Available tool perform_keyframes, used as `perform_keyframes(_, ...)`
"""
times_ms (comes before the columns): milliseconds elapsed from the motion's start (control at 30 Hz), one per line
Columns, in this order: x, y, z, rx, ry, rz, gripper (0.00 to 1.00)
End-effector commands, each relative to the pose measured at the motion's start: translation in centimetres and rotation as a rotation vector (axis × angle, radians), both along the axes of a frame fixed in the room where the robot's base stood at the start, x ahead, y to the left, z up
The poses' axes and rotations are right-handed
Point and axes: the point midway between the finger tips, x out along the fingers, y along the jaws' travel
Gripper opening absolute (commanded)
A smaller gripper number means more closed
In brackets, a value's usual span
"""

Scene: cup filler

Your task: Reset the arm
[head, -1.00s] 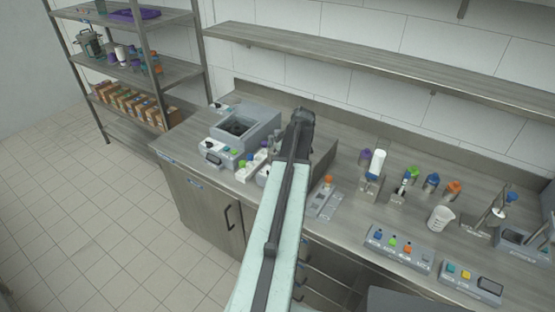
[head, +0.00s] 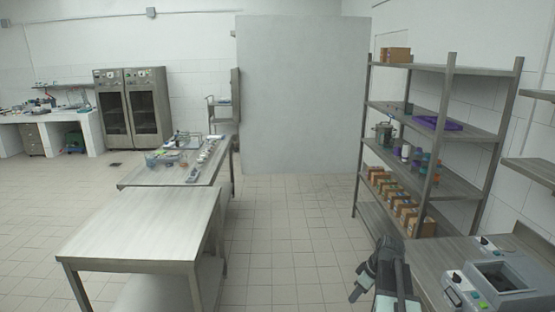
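My arm (head: 398,290) shows at the bottom right of the head view, with a black upper part and a pale section below it. The dark part at its upper left end (head: 370,268) seems to be my gripper, over the floor just left of the counter. Its fingertips are too small and dark to tell whether they are open or shut. I see nothing held.
A grey machine (head: 505,285) stands on the counter (head: 435,258) at the lower right, close to my arm. A metal shelf rack (head: 430,130) with boxes stands behind. A bare steel table (head: 145,228) is at left. Tiled floor (head: 285,240) between is clear.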

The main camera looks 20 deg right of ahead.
Motion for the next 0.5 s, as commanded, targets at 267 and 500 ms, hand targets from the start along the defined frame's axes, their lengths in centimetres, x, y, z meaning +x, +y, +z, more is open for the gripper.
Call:
perform_keyframes(267,2.2,21.8,-1.5,-0.026,0.112,0.139,0.33)
perform_keyframes(500,-1.9,32.8,-2.4,-0.084,0.217,0.024,0.33)
